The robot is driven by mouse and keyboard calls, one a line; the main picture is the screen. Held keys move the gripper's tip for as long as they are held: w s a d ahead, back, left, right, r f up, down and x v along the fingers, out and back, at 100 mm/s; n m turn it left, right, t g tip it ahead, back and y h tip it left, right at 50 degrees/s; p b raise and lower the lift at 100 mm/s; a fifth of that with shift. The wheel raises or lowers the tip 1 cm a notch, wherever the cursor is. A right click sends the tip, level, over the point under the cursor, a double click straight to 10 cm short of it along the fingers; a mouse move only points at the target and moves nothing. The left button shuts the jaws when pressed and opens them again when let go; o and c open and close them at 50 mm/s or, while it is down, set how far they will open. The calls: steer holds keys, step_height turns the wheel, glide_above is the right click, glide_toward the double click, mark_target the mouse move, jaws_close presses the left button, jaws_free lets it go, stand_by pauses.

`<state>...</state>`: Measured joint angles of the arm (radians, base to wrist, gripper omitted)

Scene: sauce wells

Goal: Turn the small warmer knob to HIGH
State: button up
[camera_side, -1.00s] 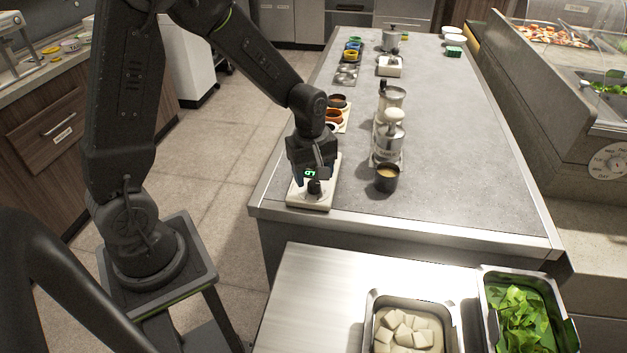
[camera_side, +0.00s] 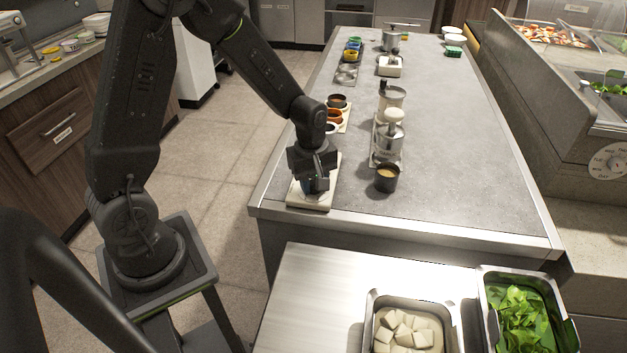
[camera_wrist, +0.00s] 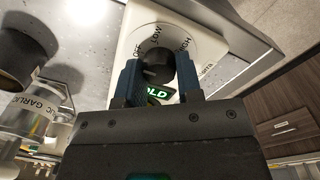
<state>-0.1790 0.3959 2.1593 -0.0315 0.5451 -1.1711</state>
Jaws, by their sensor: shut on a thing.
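The small warmer (camera_side: 312,203) is a pale flat unit near the front left corner of the grey counter. In the wrist view, its white panel (camera_wrist: 132,42) carries a round dial marked LOW and HIGH, with other lettering partly hidden. The dark warmer knob (camera_wrist: 157,66) sits in the dial's middle. My gripper (camera_wrist: 157,72) points down over it, with one blue fingertip on each side, shut on the knob. In the side view my gripper (camera_side: 316,188) covers the knob. A green lit display ending in "OLD" is partly hidden behind my gripper.
A dark cup of tan sauce (camera_side: 386,178) stands right of the warmer. Pump dispensers (camera_side: 390,135), one labelled GARLIC in the wrist view, stand behind it. Small sauce cups (camera_side: 335,116) sit behind the warmer. The counter's right side is clear.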

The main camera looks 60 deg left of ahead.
steer(key=shift+c, duration=0.7)
steer(key=shift+m, duration=0.3)
steer(key=m, duration=1)
steer(key=shift+w, duration=0.1)
steer(key=m, duration=0.3)
steer(key=shift+m+g, duration=0.3)
steer(key=shift+m, duration=0.1)
steer(key=m, duration=0.5)
steer(key=shift+m, duration=2.3)
